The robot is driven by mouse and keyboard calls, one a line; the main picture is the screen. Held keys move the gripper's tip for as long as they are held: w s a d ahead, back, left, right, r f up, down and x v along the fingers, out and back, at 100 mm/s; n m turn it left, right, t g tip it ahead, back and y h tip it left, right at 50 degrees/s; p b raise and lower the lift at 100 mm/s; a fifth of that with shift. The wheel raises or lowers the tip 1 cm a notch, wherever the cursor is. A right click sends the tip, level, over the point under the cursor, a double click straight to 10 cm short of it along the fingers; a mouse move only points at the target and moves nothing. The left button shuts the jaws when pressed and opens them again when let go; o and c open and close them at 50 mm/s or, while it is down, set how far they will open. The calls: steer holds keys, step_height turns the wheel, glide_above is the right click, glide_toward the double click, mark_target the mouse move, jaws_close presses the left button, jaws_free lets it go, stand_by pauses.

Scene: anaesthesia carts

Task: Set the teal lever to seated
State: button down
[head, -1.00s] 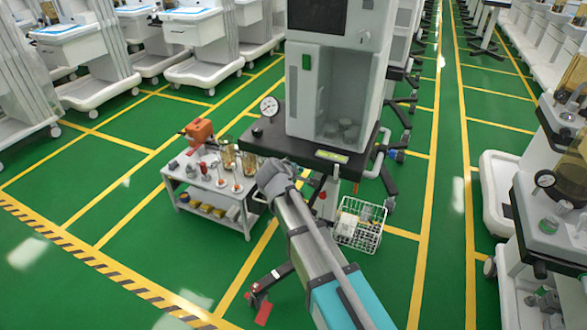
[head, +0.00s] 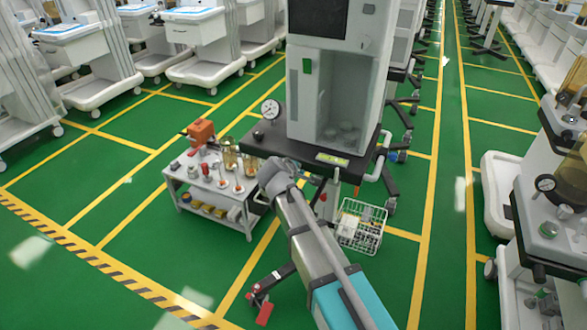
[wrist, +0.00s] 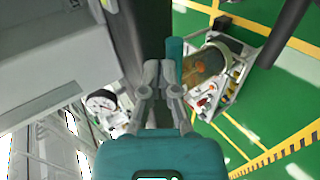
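In the wrist view, a narrow upright teal bar (wrist: 174,58), which looks like the teal lever, stands just beyond and right of my gripper's fingertips. My gripper (wrist: 159,70) has its two grey fingers close together with nothing clearly between them. The right finger overlaps the bar's lower part, so I cannot tell whether they touch. In the head view, my arm reaches to the base of the grey-and-white anaesthesia cart (head: 335,120). The gripper and the lever are not made out there, hidden by the arm and the cart.
A small white table (head: 190,210) with an orange-topped item and jars stands left of the cart. A white wire basket (head: 361,224) is on its right. A pressure gauge (head: 270,109) sits at the cart's left edge; it also shows in the wrist view (wrist: 101,101).

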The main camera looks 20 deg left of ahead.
steer(key=shift+s, duration=0.15)
steer(key=p+v, duration=0.7)
steer(key=v, duration=0.7)
steer(key=shift+a+p, duration=0.15)
steer(key=shift+p, duration=0.2)
stand_by(0.5)
steer(key=w+d+f+m+g+h+p, duration=0.1)
steer(key=w+d+m+g+h+p, duration=0.2)
steer(key=d, duration=0.9)
steer(key=w+d+f+m+g, duration=0.15)
steer(key=d+m, duration=0.35)
steer(key=d, duration=0.8)
steer(key=s+d+m+g+y+p, duration=0.1)
steer(key=s+d+m+g, duration=0.1)
steer(key=d, duration=0.5)
steer(key=s+d+m+g+y+p, duration=0.1)
steer(key=d+m, duration=0.3)
steer(key=d, duration=0.4)
steer(key=s+d+m+g+p, duration=0.1)
steer(key=s+d+m+g, duration=0.2)
steer(key=d, duration=0.4)
steer(key=shift+s+d+r+m+g+y+p, duration=0.2)
steer(key=shift+s+r+m+g+y+p, duration=0.15)
steer(key=shift+r+m+y, duration=0.1)
